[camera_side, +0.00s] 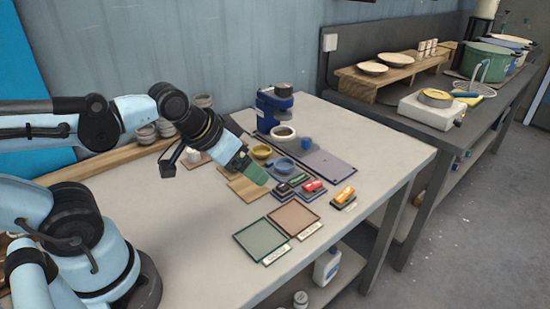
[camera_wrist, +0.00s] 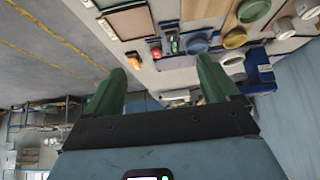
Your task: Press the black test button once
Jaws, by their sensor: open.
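My gripper (camera_side: 256,174) is in the air over the table, with green fingers pointing down and to the right. In the wrist view its two fingers (camera_wrist: 160,68) stand wide apart with nothing between them. Near the fingertips is a row of small devices: a dark one with green (camera_side: 284,188), a red one (camera_side: 313,186) and an orange one (camera_side: 344,196). In the wrist view, the green (camera_wrist: 173,42), red (camera_wrist: 156,52) and orange (camera_wrist: 133,61) ones show beyond the fingers. I cannot make out for certain which part is the black test button.
A green tray (camera_side: 262,240) and a brown tray (camera_side: 294,218) lie in front. Behind are a blue machine (camera_side: 274,106), a blue bowl (camera_side: 284,165) and a yellow bowl (camera_side: 262,151). A grey panel (camera_side: 328,165) lies right. The front left tabletop is clear.

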